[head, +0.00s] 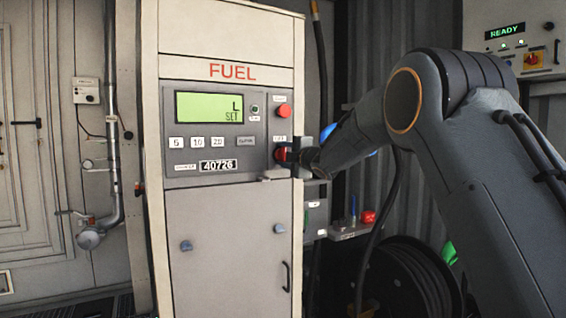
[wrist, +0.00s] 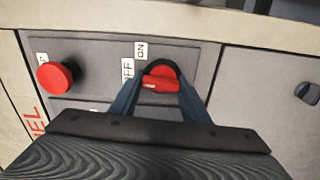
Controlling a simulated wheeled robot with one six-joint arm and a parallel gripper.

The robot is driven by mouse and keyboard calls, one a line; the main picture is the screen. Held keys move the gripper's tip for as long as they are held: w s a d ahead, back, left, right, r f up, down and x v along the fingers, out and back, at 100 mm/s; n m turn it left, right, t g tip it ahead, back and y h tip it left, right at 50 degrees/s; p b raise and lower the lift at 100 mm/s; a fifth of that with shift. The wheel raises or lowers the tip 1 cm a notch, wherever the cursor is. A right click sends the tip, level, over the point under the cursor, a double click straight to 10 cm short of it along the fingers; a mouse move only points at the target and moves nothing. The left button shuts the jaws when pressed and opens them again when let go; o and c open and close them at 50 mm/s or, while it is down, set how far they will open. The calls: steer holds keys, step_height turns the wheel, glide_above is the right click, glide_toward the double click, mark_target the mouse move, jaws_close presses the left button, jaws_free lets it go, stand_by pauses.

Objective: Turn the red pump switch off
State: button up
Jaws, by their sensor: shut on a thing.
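The red pump switch (wrist: 161,83) is a rotary knob on the fuel pump's grey panel, low in the panel's right column in the head view (head: 280,155). ON and OFF labels stand beside it in the wrist view. Its red bar lies nearly level across that picture, with a small pale mark toward its left end. My gripper (wrist: 162,88) is shut on the switch, one finger on each side of the bar. In the head view my gripper (head: 290,154) reaches in from the right and hides part of the knob.
A red push button (head: 283,111) sits above the switch, and also shows at left in the wrist view (wrist: 54,77). The pump display (head: 209,107) reads L and SET. A hose reel (head: 410,280) stands at lower right. A control box (head: 510,40) reading READY hangs at upper right.

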steer(key=shift+d+r+n+b, duration=0.1)
steer(key=shift+r+n+b, duration=0.15)
steer(key=shift+n+b, duration=0.2)
steer(key=o, duration=1)
steer(key=shift+o, duration=0.2)
steer(key=shift+f, duration=0.1)
steer(key=v, duration=0.7)
steer(key=shift+s+d+b, duration=0.2)
steer(key=shift+s+b, duration=0.15)
